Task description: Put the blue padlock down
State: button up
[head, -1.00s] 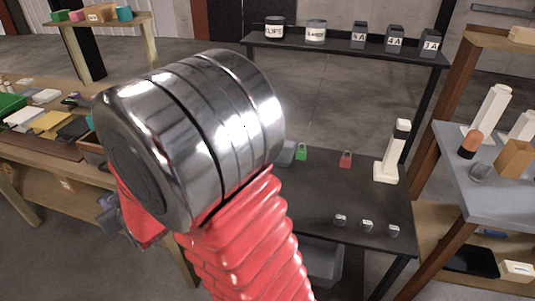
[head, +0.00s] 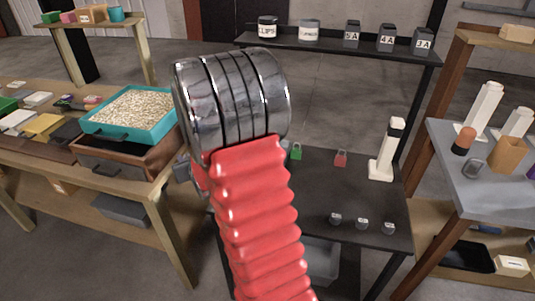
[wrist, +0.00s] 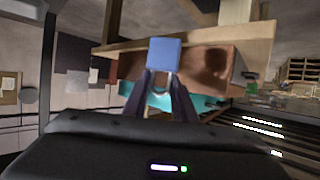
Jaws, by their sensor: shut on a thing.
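The blue padlock (wrist: 164,54) shows in the wrist view as a blue block with its shackle toward my gripper. My gripper (wrist: 162,84) is shut on it, with a dark finger at each side of the shackle. The padlock is held in the air. In the head view my own arm hides the padlock and most of my gripper. A green padlock (head: 296,152) and a red padlock (head: 341,159) stand on the dark table (head: 380,212), to the right of my arm.
A white post (head: 387,150) and several small grey blocks (head: 362,224) stand on the dark table. A teal tray of pale grains (head: 91,127) sits on a brown box (head: 112,163) at left. A grey shelf (head: 445,165) stands at right. The dark table's middle is clear.

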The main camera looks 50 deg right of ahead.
jog(key=s+d+m+h, duration=0.1)
jog(key=s+d, duration=0.1)
jog(key=d, duration=0.8)
jog(key=s+d+r+g+h, duration=0.1)
jog(key=s+d, duration=0.2)
jog(key=d, duration=0.8)
jog(key=s+d+r+m, duration=0.1)
jog(key=s+d, duration=0.2)
jog(key=d, duration=0.7)
jog(key=shift+s+d+m+g+h, duration=0.2)
jog(key=shift+d+m+g+h, duration=0.1)
jog(key=shift+d+h, duration=0.1)
jog(key=shift+f, duration=0.1)
jog(key=w+a+f+n+t+y, duration=0.1)
jog(key=w+a, duration=0.3)
jog(key=a, duration=1)
jog(key=w+a+f+n+y, duration=0.1)
jog(key=w+a, duration=0.3)
jog(key=a, duration=1)
jog(key=w+a+r+n+y, duration=0.1)
jog(key=a+n+y, duration=0.1)
jog(key=a, duration=1.3)
jog(key=a+r+n+t+y, duration=0.1)
jog(key=a+n+y, duration=0.1)
jog(key=a, duration=1.3)
jog(key=shift+w+a+r+n+y, duration=0.15)
jog(key=shift+w+r+n+y, duration=0.2)
jog(key=shift+y, duration=0.35)
jog(key=shift+w+f, duration=0.1)
